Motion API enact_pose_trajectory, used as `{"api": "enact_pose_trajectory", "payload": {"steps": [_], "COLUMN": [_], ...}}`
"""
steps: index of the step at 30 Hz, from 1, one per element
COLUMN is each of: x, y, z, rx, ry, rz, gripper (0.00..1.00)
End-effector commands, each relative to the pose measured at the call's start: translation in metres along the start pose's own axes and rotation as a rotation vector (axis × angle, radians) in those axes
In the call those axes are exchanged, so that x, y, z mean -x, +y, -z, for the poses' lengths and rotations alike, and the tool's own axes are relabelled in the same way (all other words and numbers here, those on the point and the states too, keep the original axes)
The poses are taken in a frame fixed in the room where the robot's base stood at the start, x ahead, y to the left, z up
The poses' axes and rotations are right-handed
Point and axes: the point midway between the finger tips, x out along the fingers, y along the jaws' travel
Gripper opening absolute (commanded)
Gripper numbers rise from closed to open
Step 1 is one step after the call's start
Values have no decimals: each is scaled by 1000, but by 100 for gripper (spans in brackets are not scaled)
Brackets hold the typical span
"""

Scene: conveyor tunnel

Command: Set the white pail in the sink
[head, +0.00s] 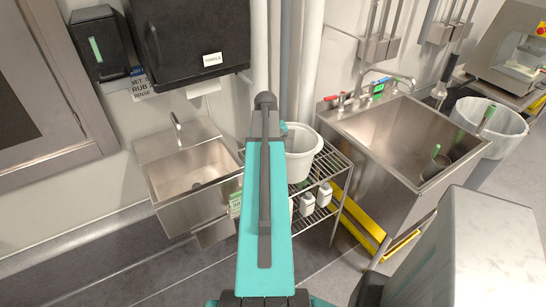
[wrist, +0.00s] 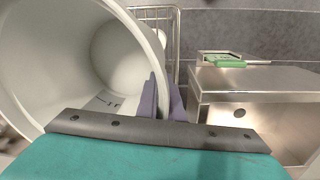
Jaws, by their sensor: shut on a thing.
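The white pail (head: 301,154) shows in the head view just right of my arm, at the top of the wire rack; I cannot tell whether it still touches the rack. In the wrist view the pail (wrist: 45,60) fills the left side with its open mouth toward the camera. My gripper's purple fingers (wrist: 164,100) are shut on the pail's rim; my arm hides them in the head view. A large steel sink (head: 385,125) stands right of the pail. A smaller steel hand sink (head: 157,180) is on the wall at left.
The wire rack (head: 330,160) holds several white bottles (head: 307,204). A dark container (head: 436,167) with a green-handled tool sits in the large sink. Taps (head: 372,87) rise at its back edge. A lined bin (head: 490,122) stands right of it. Yellow bars (head: 362,217) lie below.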

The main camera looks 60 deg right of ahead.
Motion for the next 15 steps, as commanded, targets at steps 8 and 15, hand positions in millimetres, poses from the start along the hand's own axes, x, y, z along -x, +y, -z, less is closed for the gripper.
{"api": "enact_pose_trajectory", "payload": {"steps": [8,15], "x": [4,8], "y": [-24,-44], "z": [-32,-57], "rx": [0,1], "ry": [1,1], "rz": [-1,-1], "gripper": [0,0]}}
